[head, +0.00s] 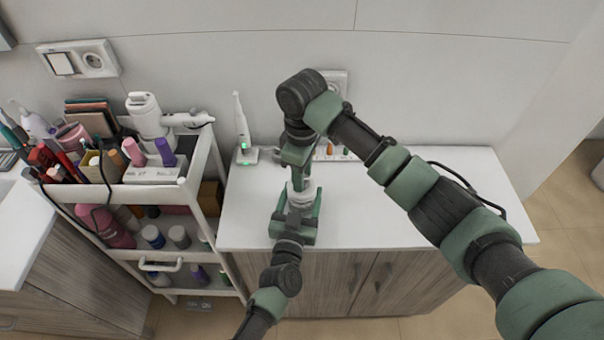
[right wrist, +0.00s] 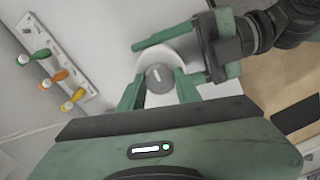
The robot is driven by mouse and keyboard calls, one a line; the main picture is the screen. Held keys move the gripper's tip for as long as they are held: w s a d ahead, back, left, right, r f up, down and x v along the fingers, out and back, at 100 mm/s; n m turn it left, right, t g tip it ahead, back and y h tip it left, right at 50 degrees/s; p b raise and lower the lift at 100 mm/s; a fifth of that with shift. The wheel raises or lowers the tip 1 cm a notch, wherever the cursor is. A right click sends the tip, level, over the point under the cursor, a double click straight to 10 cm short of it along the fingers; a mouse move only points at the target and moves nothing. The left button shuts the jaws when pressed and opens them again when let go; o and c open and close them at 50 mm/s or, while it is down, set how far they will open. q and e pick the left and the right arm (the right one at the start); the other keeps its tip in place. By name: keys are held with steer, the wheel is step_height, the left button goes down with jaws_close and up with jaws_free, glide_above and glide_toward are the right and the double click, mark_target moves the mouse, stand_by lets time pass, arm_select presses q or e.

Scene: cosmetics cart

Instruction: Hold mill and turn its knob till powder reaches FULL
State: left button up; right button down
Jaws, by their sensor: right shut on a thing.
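The mill (head: 301,190) is a small white, round body over the counter, partly hidden by my grippers. In the right wrist view its grey round knob (right wrist: 159,78) faces the camera and carries a pale mark. My left gripper (head: 296,208) comes from the front, with its green fingers on either side of the mill, and looks shut on it. My right gripper (head: 300,165) comes down from above. Its fingers (right wrist: 158,88) are shut on the knob from both sides. The powder and any FULL mark cannot be seen.
The white counter (head: 405,190) is mostly clear to the right. A white electric toothbrush (head: 242,125) stands on its base at the left. A white rack with several coloured pieces (right wrist: 57,72) is by the wall. A loaded cart (head: 125,195) stands left of the counter.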

steer(key=n, duration=0.4)
steer(key=shift+w+n, duration=0.1)
steer(key=shift+n, duration=0.2)
steer(key=n, duration=0.4)
steer(key=shift+d+n, duration=0.1)
steer(key=shift+n, duration=0.2)
steer(key=n, duration=0.4)
steer(key=shift+w, duration=0.1)
steer(key=shift+n, duration=2.1)
steer(key=shift+r, duration=0.1)
steer(key=c, duration=1)
jaws_free()
